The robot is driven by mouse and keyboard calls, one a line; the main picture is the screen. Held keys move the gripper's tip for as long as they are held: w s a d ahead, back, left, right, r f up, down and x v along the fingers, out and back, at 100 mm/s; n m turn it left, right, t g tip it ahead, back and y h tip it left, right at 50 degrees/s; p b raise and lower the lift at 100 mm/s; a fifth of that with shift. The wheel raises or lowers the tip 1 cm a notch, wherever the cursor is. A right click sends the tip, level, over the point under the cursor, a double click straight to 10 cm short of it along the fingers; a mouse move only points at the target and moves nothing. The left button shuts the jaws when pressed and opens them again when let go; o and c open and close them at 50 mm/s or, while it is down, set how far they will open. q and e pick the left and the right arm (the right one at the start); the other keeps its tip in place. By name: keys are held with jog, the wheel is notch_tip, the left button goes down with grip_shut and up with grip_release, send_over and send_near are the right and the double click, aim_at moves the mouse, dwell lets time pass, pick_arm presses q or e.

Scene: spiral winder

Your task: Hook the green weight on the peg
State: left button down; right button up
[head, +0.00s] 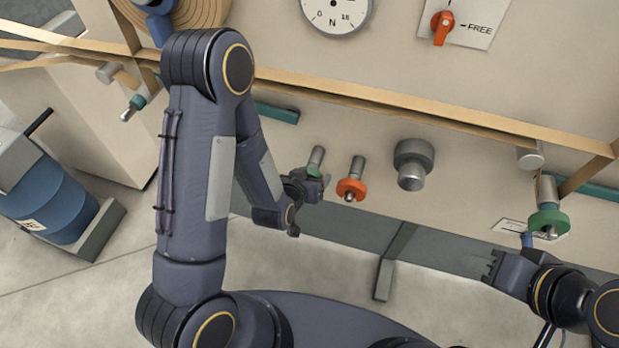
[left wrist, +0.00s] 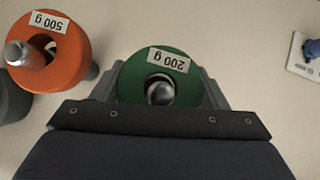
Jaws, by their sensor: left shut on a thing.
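The green weight (left wrist: 130,82), labelled 200 g, is a thick ring between the fingers of my left gripper (left wrist: 160,92). The rounded metal tip of a peg (left wrist: 160,90) shows inside its hole. In the head view the green weight (head: 314,171) is partly hidden by my left gripper (head: 306,186), and the shaft of the peg (head: 317,156) runs from it to the panel. How far the ring sits along the peg I cannot tell. My right gripper (head: 508,263) is at the lower right, below another green ring (head: 549,221) on a rod; its opening is unclear.
An orange 500 g weight (head: 351,188) hangs on a neighbouring peg, close beside my left gripper; it also shows in the left wrist view (left wrist: 69,66). Tan bands (head: 400,107) cross the panel above.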

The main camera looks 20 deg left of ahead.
pick_arm(q)
jog(key=shift+c, duration=0.8)
grip_release()
jog(key=v, duration=0.8)
jog(key=s+a+r+n+g+h+p, duration=0.1)
jog(key=s+a+r+g+p, duration=0.15)
jog(key=r+p, duration=0.9)
jog(key=s+a+r+g, duration=0.1)
jog(key=s+a+r, duration=0.1)
jog(key=s+r, duration=0.4)
jog(key=s+a+r+g, duration=0.1)
jog(key=s+r+g, duration=0.1)
jog(key=s+r, duration=0.5)
notch_tip(320, 180, up, 3)
jog(key=shift+s+a+h, duration=0.25)
jog(key=shift+a+h, duration=0.15)
